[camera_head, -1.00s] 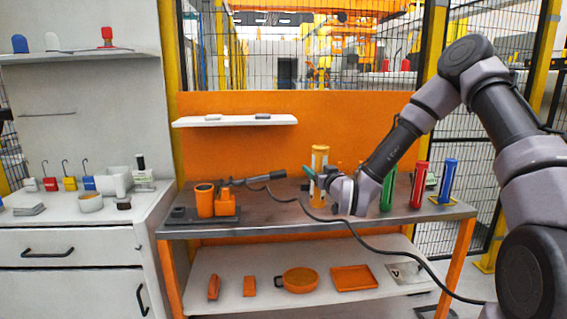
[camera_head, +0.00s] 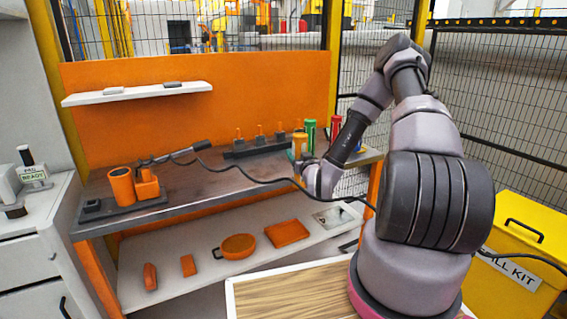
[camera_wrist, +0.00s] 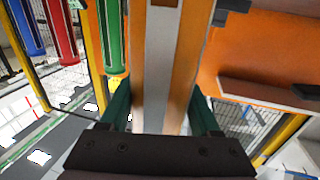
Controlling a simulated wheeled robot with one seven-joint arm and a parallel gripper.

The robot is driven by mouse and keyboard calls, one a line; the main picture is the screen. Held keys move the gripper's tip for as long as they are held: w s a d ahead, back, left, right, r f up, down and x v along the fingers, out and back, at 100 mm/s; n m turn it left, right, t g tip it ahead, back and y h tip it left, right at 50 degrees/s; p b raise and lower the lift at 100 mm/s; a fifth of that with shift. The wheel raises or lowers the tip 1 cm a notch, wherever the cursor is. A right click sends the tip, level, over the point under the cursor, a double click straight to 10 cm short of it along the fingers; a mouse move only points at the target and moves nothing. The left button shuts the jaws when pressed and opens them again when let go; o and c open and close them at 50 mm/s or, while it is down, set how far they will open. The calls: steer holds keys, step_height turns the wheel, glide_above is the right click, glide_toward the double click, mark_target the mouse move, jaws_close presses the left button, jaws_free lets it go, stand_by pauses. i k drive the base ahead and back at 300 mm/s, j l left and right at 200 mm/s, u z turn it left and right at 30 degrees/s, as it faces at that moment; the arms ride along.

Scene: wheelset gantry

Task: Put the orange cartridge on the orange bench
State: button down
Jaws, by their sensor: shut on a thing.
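The orange cartridge (camera_head: 299,143) is upright at the right part of the orange bench (camera_head: 215,187), its lower part hidden by my gripper. My gripper (camera_head: 303,166) is at its side. In the wrist view the orange cartridge (camera_wrist: 158,75), with a pale strip down its side, stands between the green fingers of my gripper (camera_wrist: 160,115), which is shut on it. I cannot tell whether its base touches the bench top.
A green cartridge (camera_head: 310,130) and a red cartridge (camera_head: 335,126) stand close behind. A dark rack with orange pegs (camera_head: 259,148) is left of my gripper. An orange cup (camera_head: 122,187) is at the bench's left end.

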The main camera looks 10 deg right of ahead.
mark_target(275, 167)
steer(key=j+z, duration=0.15)
steer(key=j, duration=1.1)
steer(key=i+z, duration=0.1)
steer(key=z, duration=0.25)
steer(key=j+z, duration=0.1)
steer(key=z, duration=0.3)
steer(key=i+j+z, duration=0.1)
steer(key=z, duration=0.25)
steer(key=i+j, duration=0.25)
steer(key=j+z, duration=0.05)
